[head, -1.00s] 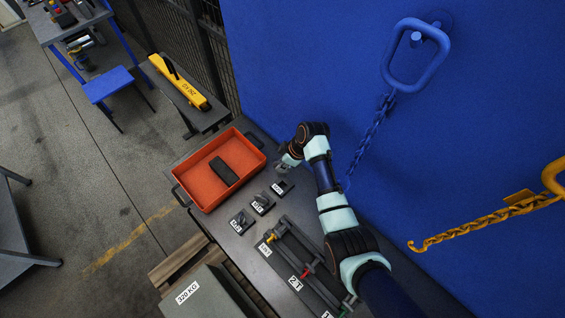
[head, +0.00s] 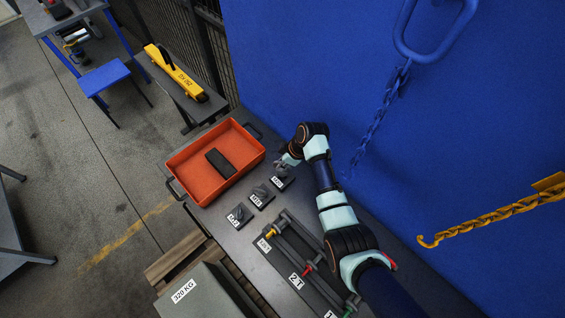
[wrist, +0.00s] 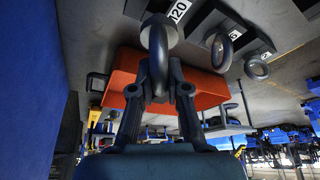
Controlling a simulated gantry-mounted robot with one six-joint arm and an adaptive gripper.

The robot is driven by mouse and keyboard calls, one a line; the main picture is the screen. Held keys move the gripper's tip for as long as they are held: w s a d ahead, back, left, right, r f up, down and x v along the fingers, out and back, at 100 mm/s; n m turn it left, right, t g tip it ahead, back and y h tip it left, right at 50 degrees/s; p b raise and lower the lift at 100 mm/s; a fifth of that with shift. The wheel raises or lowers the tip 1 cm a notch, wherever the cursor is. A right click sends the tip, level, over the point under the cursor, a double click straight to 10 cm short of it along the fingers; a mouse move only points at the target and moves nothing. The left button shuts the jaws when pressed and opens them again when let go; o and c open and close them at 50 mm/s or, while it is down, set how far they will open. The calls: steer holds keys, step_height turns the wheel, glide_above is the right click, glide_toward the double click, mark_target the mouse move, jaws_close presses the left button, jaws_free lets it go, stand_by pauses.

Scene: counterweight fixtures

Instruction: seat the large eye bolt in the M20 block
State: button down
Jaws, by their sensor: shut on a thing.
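In the wrist view my gripper (wrist: 160,88) is shut on the large grey eye bolt (wrist: 158,32), whose ring stands up between the fingertips. The M20 block (wrist: 181,11) shows its white label, partly cut off, just beyond the ring; it also shows in the head view (head: 284,184). The bolt's shank is hidden, so I cannot tell whether it is in the block's hole.
An orange tray (head: 178,160) holds a dark slab. A rack (head: 300,262) lies nearer. A blue wall (head: 300,60) borders the bench.

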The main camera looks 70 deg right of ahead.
stand_by(0.4)
steer(key=shift+f+b, duration=1.85)
steer(key=shift+f, duration=0.4)
steer(key=c, duration=1.1)
jaws_free()
steer(key=v, duration=1.2)
steer(key=shift+d, duration=0.1)
